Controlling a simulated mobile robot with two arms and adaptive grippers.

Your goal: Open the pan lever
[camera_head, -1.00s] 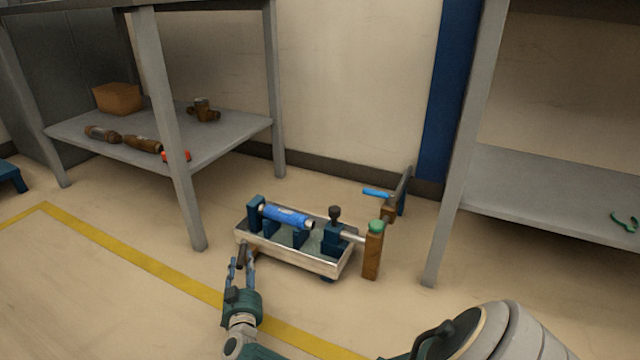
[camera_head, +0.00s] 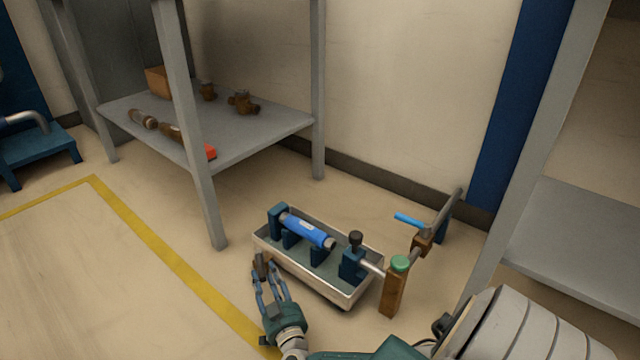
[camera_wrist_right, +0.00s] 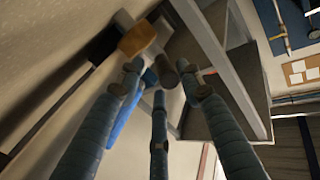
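A metal pan (camera_head: 312,281) stands on the floor. A short dark brown lever-like piece (camera_head: 261,266) stands at its left front corner. My right gripper (camera_head: 270,280) is beside that corner, its fingers spread apart and pointing at the piece. In the right wrist view, the fingers of my right gripper (camera_wrist_right: 166,85) are apart around a brown cylinder end (camera_wrist_right: 167,72), probably the same piece; I cannot tell whether they touch it. A blue handle (camera_head: 409,220) sits on the pipework right of the pan. My left gripper is not in view.
A blue cylindrical meter (camera_head: 307,231) rests on dark blue supports in the pan. A brown post with a green cap (camera_head: 399,264) stands at its right. A grey shelf (camera_head: 265,135) is behind left, another shelf (camera_head: 570,235) at right.

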